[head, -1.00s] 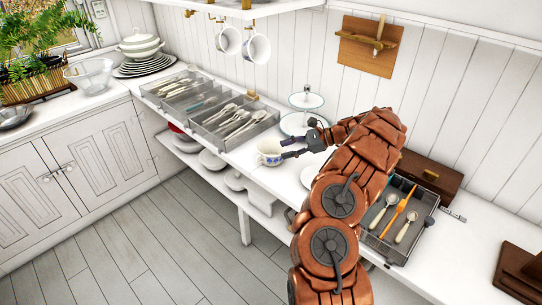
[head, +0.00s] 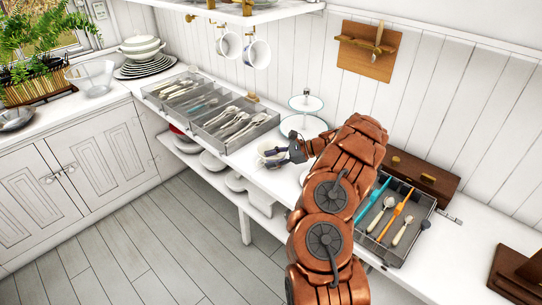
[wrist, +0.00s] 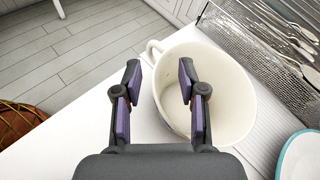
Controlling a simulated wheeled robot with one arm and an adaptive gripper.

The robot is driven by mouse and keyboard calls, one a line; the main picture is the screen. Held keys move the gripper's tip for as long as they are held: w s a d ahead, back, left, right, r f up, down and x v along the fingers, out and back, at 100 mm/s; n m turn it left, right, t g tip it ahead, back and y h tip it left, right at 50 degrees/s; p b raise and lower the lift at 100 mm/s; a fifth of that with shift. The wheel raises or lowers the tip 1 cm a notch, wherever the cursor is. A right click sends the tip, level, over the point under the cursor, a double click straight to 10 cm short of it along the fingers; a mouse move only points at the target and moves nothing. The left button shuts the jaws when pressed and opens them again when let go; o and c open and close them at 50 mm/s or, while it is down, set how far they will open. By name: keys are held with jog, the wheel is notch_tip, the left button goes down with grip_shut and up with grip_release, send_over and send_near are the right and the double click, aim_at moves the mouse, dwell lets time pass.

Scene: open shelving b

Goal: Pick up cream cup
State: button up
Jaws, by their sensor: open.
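The cream cup (head: 264,149) stands upright on the white counter, near its front edge. In the wrist view the cup (wrist: 232,92) is large, with its mouth towards the camera and its handle at the upper left. My gripper (wrist: 158,80) is open. Its left finger shows outside the cup, and its right finger overlaps the mouth, so the cup's left wall lies between them. I cannot tell whether either finger touches it. In the head view my gripper (head: 274,157) covers part of the cup.
Grey cutlery trays (head: 236,142) stand to the cup's left. A tiered stand (head: 306,103) is behind it. Another cutlery tray (head: 413,240) and a wooden box (head: 433,181) lie to the right. Mugs (head: 259,54) hang above.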

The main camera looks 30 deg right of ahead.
jog(key=shift+c, duration=0.3)
grip_shut()
dwell(0.3)
